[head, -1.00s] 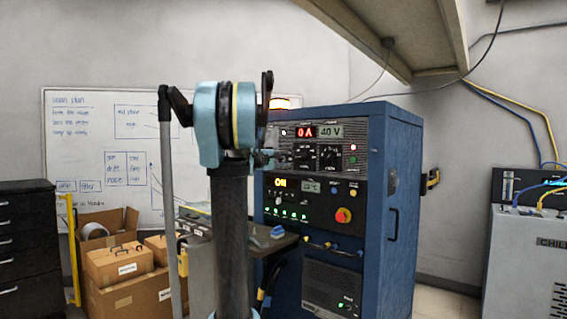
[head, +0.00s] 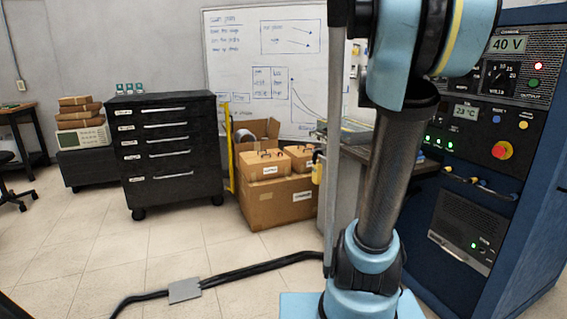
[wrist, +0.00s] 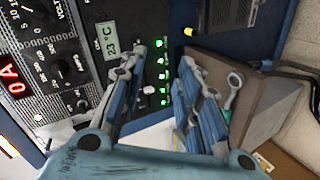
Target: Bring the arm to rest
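My arm (head: 388,185), light blue and black, stands in front of the head camera at right of centre, its elbow near the top edge. The head view does not show my gripper. In the wrist view my gripper (wrist: 164,62) has its two blue-grey fingers apart, with nothing between the tips. Behind them is the front of a blue power cabinet (wrist: 162,88), with green lights and a 23 °C display. The cabinet panel (head: 462,228) also fills the right of the head view, partly hidden by my arm.
A black drawer unit (head: 165,160) and cardboard boxes (head: 275,208) stand to the left. A black cable (head: 235,275) crosses the floor. Tiled floor at left front is mostly clear.

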